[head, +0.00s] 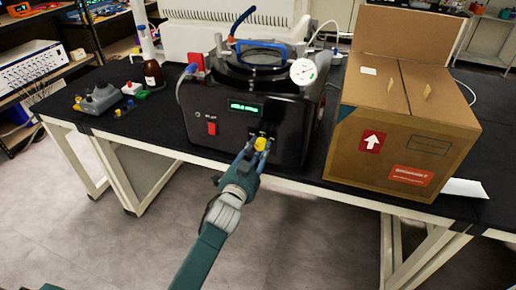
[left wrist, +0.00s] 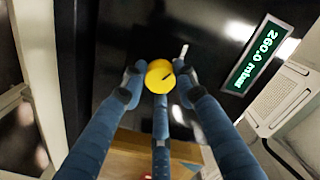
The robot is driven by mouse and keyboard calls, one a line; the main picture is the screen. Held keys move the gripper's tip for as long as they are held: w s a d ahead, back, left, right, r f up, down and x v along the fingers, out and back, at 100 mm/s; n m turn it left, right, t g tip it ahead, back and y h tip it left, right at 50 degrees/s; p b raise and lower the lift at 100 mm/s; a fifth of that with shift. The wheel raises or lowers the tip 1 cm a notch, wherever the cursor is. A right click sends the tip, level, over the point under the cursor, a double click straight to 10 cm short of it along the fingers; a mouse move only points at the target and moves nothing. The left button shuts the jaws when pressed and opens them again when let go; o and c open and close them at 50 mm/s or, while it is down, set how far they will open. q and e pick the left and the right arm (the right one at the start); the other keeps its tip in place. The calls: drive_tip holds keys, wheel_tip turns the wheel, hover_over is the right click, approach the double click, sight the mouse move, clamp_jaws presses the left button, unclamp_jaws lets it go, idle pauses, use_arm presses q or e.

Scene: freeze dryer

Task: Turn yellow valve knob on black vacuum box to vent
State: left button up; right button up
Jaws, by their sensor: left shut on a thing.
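The black vacuum box (head: 225,120) stands on the black bench, with a green lit display (head: 243,107) on its front. In the left wrist view the display (left wrist: 257,54) reads about 260.0 mbar. The yellow valve knob (head: 262,144) is low on the box's front face. It also shows in the left wrist view (left wrist: 160,76), with a dark mark on its face. My left gripper (head: 258,146) is shut on the knob, with its blue fingers around it. A small white mark (left wrist: 184,51) is on the panel near the knob. My right gripper is not in view.
A large cardboard box (head: 400,110) stands close to the right of the vacuum box. A brown bottle (head: 153,74) and small grey and coloured items (head: 100,98) are to its left. A round gauge (head: 303,71) is on its top right. The floor in front is clear.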

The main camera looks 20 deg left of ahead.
use_arm(q)
drive_tip(key=shift+d, duration=0.2)
drive_tip(key=o, duration=1.1)
drive_tip(key=shift+d+r, duration=0.1)
drive_tip(key=shift+o, duration=0.2)
drive_tip(key=shift+s+a, duration=0.2)
drive_tip(key=shift+s, duration=0.05)
drive_tip(key=s, duration=1.1)
drive_tip(key=shift+s, duration=0.3)
